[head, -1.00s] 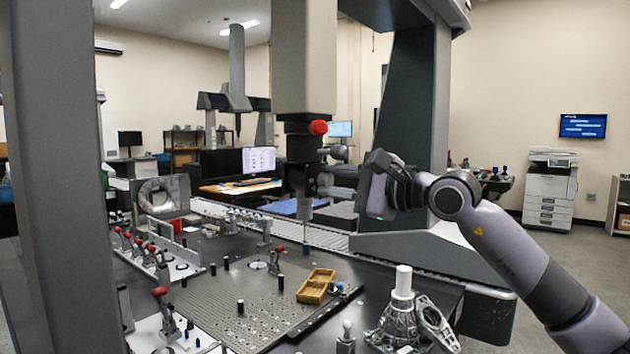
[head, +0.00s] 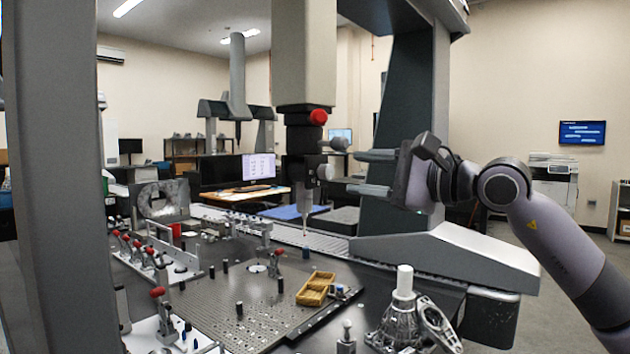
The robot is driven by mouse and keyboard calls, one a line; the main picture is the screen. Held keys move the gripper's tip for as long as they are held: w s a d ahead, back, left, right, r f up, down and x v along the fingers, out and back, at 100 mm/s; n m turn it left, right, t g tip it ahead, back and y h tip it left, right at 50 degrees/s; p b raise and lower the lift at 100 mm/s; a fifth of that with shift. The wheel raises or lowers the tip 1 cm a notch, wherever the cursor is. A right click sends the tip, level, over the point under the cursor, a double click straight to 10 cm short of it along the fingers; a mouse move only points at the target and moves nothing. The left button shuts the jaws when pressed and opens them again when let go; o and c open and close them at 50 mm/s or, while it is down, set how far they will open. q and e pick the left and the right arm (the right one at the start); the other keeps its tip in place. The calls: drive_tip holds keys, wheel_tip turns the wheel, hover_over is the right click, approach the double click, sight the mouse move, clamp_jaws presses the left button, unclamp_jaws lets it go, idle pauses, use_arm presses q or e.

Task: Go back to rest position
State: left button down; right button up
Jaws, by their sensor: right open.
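My right gripper (head: 364,171) is in the middle right of the head view, raised above the machine table. Its two fingers point left toward the probe head (head: 305,160), spread well apart with nothing between them. The fingertips show close beside the probe head in the picture; I cannot tell the gap in depth. My right arm comes in from the lower right. My left gripper is not in view.
A perforated plate (head: 255,318) with several black pins and a yellow tray (head: 316,289) lies on the dark table. Metal castings (head: 400,325) stand at the front right. Red-knobbed clamps (head: 158,293) line the left. Grey gantry columns (head: 60,180) stand left and right.

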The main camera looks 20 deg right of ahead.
drive_tip(key=shift+s+d, duration=0.3)
drive_tip(key=shift+s, duration=0.2)
